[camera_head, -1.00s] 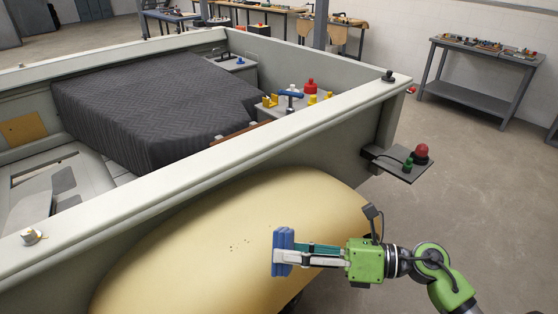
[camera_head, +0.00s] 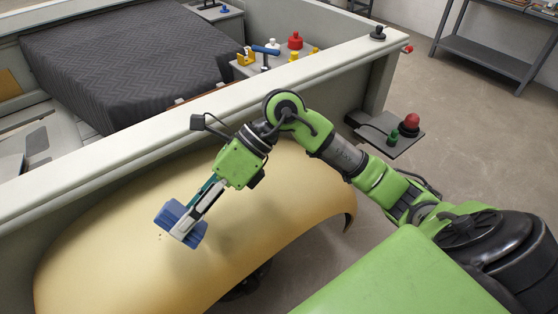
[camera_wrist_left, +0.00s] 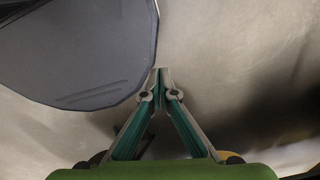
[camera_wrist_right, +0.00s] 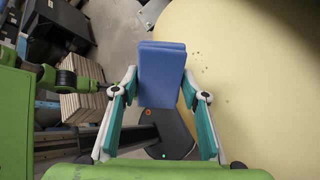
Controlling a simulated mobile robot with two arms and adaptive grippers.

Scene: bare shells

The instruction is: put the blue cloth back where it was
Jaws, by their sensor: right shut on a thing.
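My right gripper (camera_head: 188,222) is shut on the blue cloth (camera_head: 169,214), a thick folded pad, and holds it over the cream curved panel (camera_head: 110,230). Whether the cloth touches the panel, I cannot tell. In the right wrist view the cloth (camera_wrist_right: 161,75) sits between the two fingers, with the panel (camera_wrist_right: 260,80) at the right. A few dark specks show on the panel there. My left gripper (camera_wrist_left: 160,73) shows only in the left wrist view; its fingertips meet and nothing shows between them.
A grey wall with a flat rim (camera_head: 205,105) runs behind the panel. Beyond it lie a dark quilted cover (camera_head: 130,65) and a small shelf with yellow, red and blue items (camera_head: 265,62). A bracket with a red knob (camera_head: 411,122) juts out at the right.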

